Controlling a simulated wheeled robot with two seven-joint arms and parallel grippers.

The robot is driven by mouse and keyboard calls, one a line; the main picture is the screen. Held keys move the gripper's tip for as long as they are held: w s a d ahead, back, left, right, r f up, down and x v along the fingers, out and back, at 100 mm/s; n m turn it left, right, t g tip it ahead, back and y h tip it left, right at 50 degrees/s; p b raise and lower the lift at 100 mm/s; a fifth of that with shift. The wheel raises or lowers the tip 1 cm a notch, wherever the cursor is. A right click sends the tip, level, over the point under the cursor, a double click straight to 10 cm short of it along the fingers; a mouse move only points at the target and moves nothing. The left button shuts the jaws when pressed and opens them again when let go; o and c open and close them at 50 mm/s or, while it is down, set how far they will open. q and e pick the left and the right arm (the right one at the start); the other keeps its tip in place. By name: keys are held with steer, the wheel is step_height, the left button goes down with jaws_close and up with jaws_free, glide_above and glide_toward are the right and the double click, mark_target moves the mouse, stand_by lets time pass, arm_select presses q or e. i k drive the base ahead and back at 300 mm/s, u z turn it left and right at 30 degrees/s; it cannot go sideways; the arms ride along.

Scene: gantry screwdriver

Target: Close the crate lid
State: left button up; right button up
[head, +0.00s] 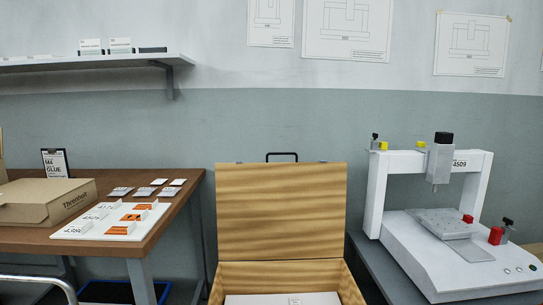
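The wooden crate (233,275) stands at the bottom middle of the head view, between a table on the left and a bench on the right. Its lid (281,210) is open and stands upright at the back, with its flat inner face towards me. A black handle (282,156) shows above the lid's top edge. A white flat item (283,299) with a small label lies inside the crate. The crate's front is cut off by the frame's bottom edge. Neither of my grippers is in view.
The brown table (150,245) on the left holds a cardboard box (45,201), a white board with cards (112,220) and a clipboard (55,163). A white gantry machine (430,225) stands on the right bench. A metal rail (40,280) shows at lower left. A shelf (90,62) hangs above.

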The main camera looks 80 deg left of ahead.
mark_target(266, 212)
steer(key=u, duration=1.9)
